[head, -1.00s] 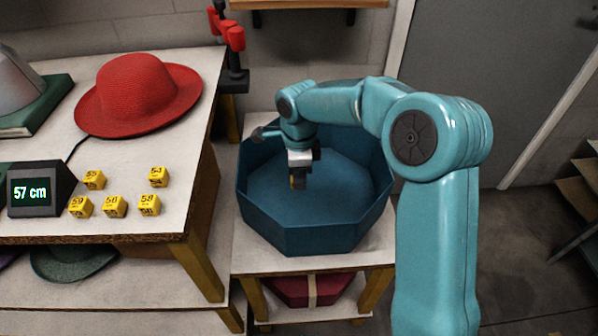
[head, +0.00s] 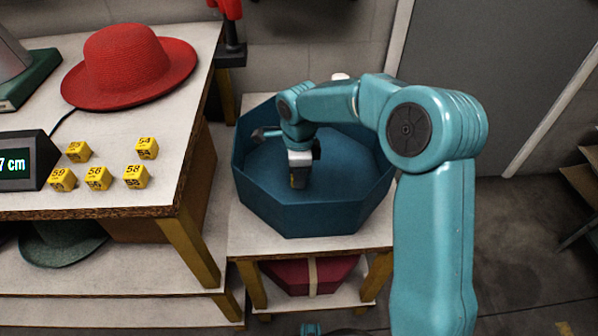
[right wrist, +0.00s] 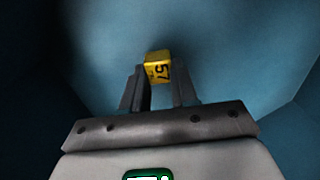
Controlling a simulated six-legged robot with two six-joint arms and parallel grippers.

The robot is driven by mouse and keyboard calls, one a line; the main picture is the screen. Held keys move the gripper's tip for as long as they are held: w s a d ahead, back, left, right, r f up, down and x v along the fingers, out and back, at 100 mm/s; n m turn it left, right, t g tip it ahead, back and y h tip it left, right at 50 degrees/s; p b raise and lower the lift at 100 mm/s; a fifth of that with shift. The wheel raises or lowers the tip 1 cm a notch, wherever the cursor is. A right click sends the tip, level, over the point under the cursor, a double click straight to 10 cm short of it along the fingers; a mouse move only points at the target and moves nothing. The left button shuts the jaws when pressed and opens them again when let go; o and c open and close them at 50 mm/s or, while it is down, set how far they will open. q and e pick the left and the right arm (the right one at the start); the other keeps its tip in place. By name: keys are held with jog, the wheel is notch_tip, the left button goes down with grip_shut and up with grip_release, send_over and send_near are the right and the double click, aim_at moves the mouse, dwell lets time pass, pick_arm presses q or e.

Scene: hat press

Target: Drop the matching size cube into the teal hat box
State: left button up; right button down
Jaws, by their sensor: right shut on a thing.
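The teal hat box (head: 300,222) is an open octagonal box on a low stand right of the bench. My right gripper (head: 299,182) points down inside it, over its floor. In the right wrist view my right gripper (right wrist: 159,90) is shut on a yellow cube (right wrist: 158,68) marked 57, held at the fingertips. Whether the cube touches the floor I cannot tell. The size display (head: 15,163) is partly cut off at the left and reads "7 cm". Several yellow cubes (head: 97,178) remain on the bench. My left gripper is not in view.
A red hat (head: 128,65) lies on the bench (head: 100,200) behind the cubes. A dark red box (head: 310,275) sits on the shelf below the teal box. A green hat (head: 60,245) lies under the bench. The box's walls surround my gripper.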

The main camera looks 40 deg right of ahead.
jog(key=shift+f+b, duration=0.35)
jog(key=shift+f, duration=0.15)
dwell(0.3)
jog(key=c, duration=0.8)
grip_release()
jog(key=shift+r, duration=0.1)
notch_tip(320, 180, up, 16)
jog(key=p, duration=0.5)
jog(key=shift+r, duration=0.15)
